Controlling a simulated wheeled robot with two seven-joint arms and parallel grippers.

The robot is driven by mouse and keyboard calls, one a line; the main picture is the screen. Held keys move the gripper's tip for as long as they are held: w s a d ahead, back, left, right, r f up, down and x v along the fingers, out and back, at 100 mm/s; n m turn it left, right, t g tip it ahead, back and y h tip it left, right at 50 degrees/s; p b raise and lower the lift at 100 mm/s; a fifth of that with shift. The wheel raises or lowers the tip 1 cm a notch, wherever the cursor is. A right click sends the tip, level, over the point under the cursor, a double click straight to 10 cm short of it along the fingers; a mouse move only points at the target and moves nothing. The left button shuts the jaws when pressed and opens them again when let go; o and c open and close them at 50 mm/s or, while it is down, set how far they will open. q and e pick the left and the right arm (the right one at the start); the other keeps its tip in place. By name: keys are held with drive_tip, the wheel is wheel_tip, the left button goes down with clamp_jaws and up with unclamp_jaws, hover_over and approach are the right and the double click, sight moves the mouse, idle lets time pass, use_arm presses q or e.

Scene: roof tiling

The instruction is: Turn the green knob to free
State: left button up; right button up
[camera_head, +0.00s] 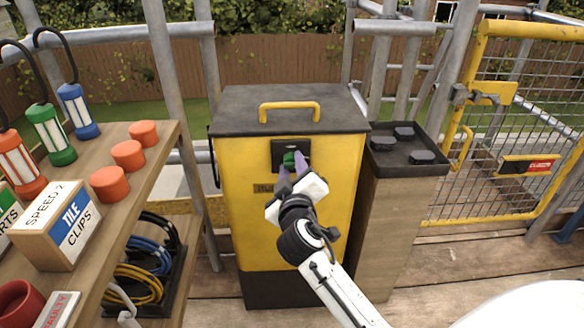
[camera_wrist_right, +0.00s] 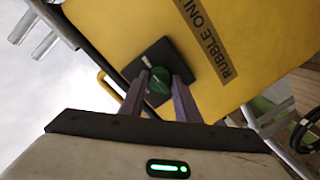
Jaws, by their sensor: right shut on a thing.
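The green knob (camera_head: 293,160) sits on a black plate (camera_head: 291,147) on the front of a yellow box (camera_head: 235,155) with a dark lid. My right gripper (camera_head: 294,171) reaches up to it from below, its purple fingers shut on the knob. In the right wrist view the green knob (camera_wrist_right: 158,84) is between the two fingertips, over the dark plate. A pale line shows on its face; the fingers hide part of its sides. My left gripper is not in view.
A wooden shelf (camera_head: 146,165) with lanterns, orange pucks and a tile clips box (camera_head: 62,225) stands at left. A wooden stand (camera_head: 395,215) with a black tray stands close at right. A yellow mesh gate (camera_head: 511,110) is farther right. A yellow handle (camera_head: 289,106) is on the lid.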

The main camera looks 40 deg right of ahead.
drive_tip(key=o, duration=1)
drive_tip(key=shift+s, duration=0.1)
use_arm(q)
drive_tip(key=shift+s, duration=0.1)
use_arm(e)
drive_tip(key=v, duration=0.7)
drive_tip(key=shift+s+a, duration=0.1)
drive_tip(key=shift+a, duration=0.05)
